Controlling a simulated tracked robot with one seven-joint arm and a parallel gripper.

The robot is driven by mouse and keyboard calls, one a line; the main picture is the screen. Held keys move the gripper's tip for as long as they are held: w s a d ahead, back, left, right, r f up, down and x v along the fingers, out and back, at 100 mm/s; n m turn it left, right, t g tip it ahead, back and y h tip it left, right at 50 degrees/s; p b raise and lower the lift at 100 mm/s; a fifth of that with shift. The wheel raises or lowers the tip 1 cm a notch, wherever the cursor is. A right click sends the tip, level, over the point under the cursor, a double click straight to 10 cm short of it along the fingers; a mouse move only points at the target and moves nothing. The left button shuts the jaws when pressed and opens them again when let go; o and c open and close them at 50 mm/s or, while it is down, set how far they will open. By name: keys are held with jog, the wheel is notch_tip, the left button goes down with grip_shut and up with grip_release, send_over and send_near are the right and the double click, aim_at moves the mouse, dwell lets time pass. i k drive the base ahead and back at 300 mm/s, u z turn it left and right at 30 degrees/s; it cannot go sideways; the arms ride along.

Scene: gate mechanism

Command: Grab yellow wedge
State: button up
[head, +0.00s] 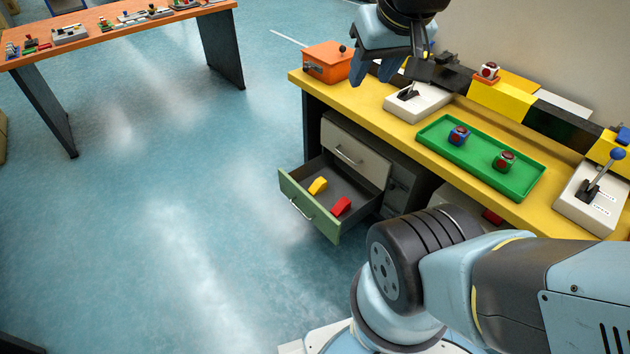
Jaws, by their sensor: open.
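The yellow wedge (317,186) lies in the open drawer (312,213) under the yellow bench, towards the drawer's left side. A red wedge (341,206) lies in the same drawer, to the right of the yellow one and apart from it. My gripper (372,76) is open, above the back left part of the bench. It is well above and to the right of the yellow wedge, and nothing shows between its fingers.
The yellow bench (372,112) carries an orange box (330,62), two lever boxes and a green tray (470,175) with two dice-like cubes. A grey drawer front (349,148) stands above the open drawer. An orange table (90,35) is far left; the floor between is clear.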

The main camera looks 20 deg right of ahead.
aim_at(320, 184)
jog(key=k, duration=1.05)
jog(key=z, duration=0.45)
jog(key=i, duration=1.6)
jog(key=u, duration=0.4)
jog(key=i, duration=0.45)
jog(key=u, duration=0.35)
jog(key=k, duration=0.85)
jog(key=u, duration=0.2)
jog(key=i, duration=0.55)
jog(key=z, duration=0.1)
